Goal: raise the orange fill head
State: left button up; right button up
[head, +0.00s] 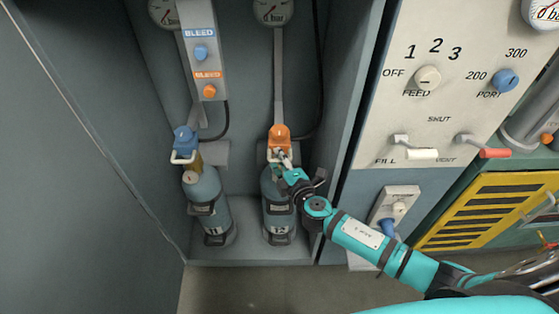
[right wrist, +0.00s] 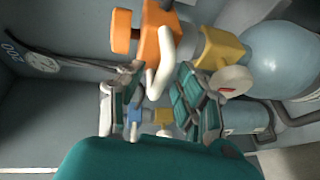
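The orange fill head (head: 279,133) sits above the right-hand cylinder (head: 277,212) in the cabinet, with a pale handle at its front. In the right wrist view the orange fill head (right wrist: 160,48) is close, and its white handle (right wrist: 164,50) reaches down between my fingertips. My right gripper (head: 284,160) is at this handle; in the right wrist view the gripper (right wrist: 157,78) has its fingers apart on either side of it. Contact with the handle cannot be told. A yellow valve (right wrist: 224,52) and the cylinder (right wrist: 275,58) lie beside the head. My left gripper is not in view.
A blue fill head (head: 184,139) sits over the left cylinder (head: 205,200). A bleed panel (head: 206,65) with blue and orange knobs is above. The cabinet's right wall (head: 348,110) and a control panel (head: 445,110) flank my right arm.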

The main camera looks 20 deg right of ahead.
jog(key=shift+w, duration=0.1)
grip_shut()
jog(key=shift+r, duration=0.1)
dwell(0.4)
